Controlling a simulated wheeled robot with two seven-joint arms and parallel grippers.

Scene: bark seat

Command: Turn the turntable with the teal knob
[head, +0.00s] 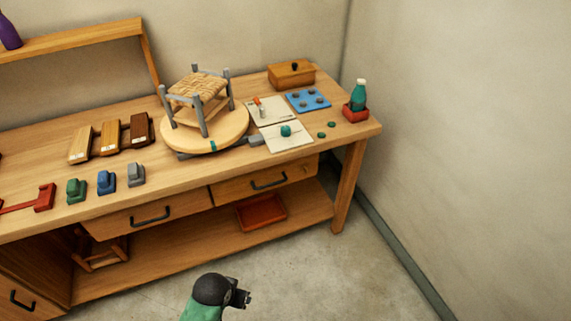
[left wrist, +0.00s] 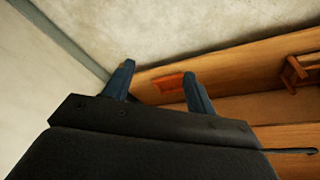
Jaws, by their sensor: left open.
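The round wooden turntable (head: 238,127) sits on the bench and bears a small grey-framed stool (head: 198,90) with a woven seat. A teal mark (head: 213,146) shows on its front rim. A round teal knob (head: 286,131) shows at a pale plate to the right of the turntable; whether they are joined I cannot tell. My left gripper (head: 246,298) is low in front of the bench, well away from knob and turntable. In the left wrist view its two blue fingers (left wrist: 159,72) are spread apart with nothing between them. My right gripper is not in view.
A grey piece (head: 255,140) lies between turntable and pale plate. A blue tray (head: 309,101), a wooden box (head: 291,74) and a teal bottle (head: 359,95) stand at the right. Wooden blocks (head: 110,137) lie left. A red tray (head: 262,212) rests on the lower shelf.

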